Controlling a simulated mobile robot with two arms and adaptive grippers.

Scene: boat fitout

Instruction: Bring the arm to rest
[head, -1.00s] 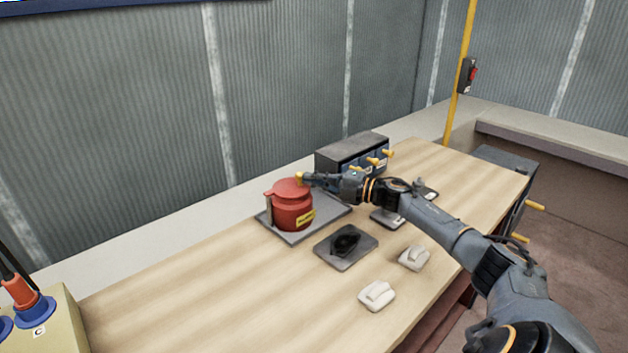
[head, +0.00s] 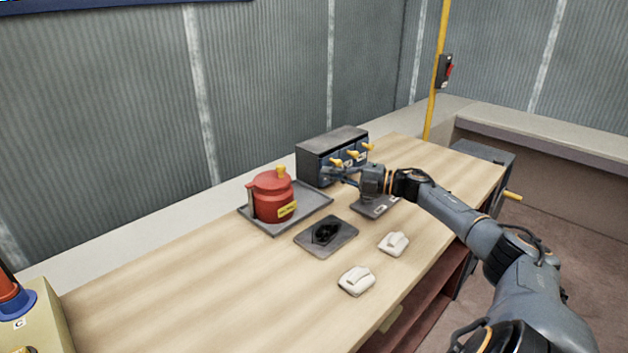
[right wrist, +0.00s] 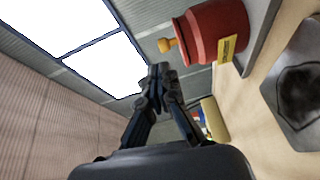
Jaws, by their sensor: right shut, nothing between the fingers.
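My right gripper (head: 328,171) is shut and empty. It hangs above the bench, in front of the grey box with yellow handles and to the right of the red pot. It also shows in the right wrist view (right wrist: 160,72), fingers together. The red pot (head: 272,203) with a yellow knob stands upright on a grey tray (head: 316,199); the pot (right wrist: 216,36) is apart from the fingers in the right wrist view. My right arm reaches in from the lower right. My left gripper is not in view.
A grey box (head: 318,147) with yellow handles stands at the back. A dark pad (head: 340,239) with a black part, another grey plate (head: 377,208) and two white switches (head: 356,281) (head: 394,244) lie on the bench (head: 180,285). The bench's left part is clear.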

